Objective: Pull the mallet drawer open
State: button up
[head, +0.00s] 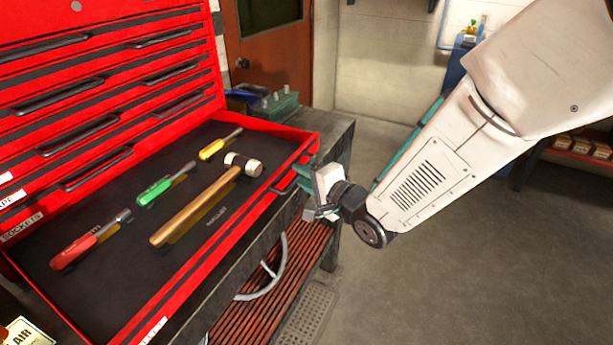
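The red mallet drawer (100,290) is pulled well out of the red tool chest in the head view. On its black liner lies a mallet (195,206) with a wooden handle and a pale-and-dark head. My gripper (303,187) is right at this handle, at the drawer's outer side. Its teal fingers are partly hidden, and I cannot tell whether they close on the handle.
Red (80,248), green (160,188) and yellow (215,146) screwdrivers lie in the drawer. Shut drawers rise behind it. A grey bench (338,140) with a green bin (277,107) stands beyond. Open floor (440,275) lies to the right.

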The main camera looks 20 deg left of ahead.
jog(key=v, duration=0.7)
jog(key=shift+d, duration=0.35)
jog(key=shift+s, duration=0.15)
